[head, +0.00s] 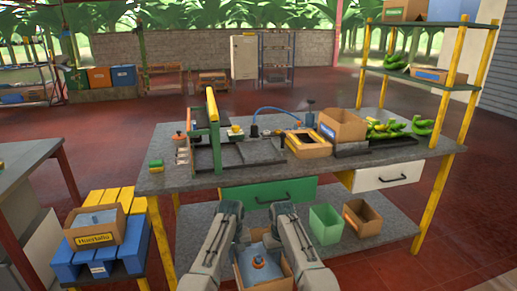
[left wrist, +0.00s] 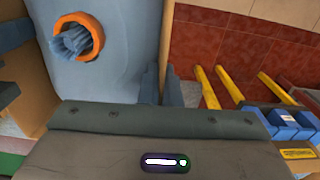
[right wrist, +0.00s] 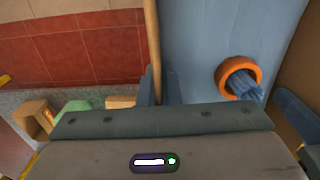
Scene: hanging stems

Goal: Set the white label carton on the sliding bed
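An open brown carton (head: 241,272) with a blue liner and an orange-ringed blue tuft sits between my two grippers, in front of the bench. No label shows on its visible sides. My left gripper (left wrist: 161,88) is shut on one carton wall (left wrist: 167,40). My right gripper (right wrist: 152,88) is shut on the opposite wall (right wrist: 151,35). In the head view the fingertips are hard to make out. A flat grey bed (head: 245,154) lies on the bench beside a green and yellow upright (head: 214,130). The carton is lower than the bed and apart from it.
The grey bench (head: 190,183) has a green drawer (head: 268,193) and an open white drawer (head: 385,175). A brown carton (head: 343,124) and a shallow box (head: 308,146) stand right of the bed. Green and tan bins (head: 326,224) sit on the lower shelf. A carton (head: 95,228) stands on pallets at left.

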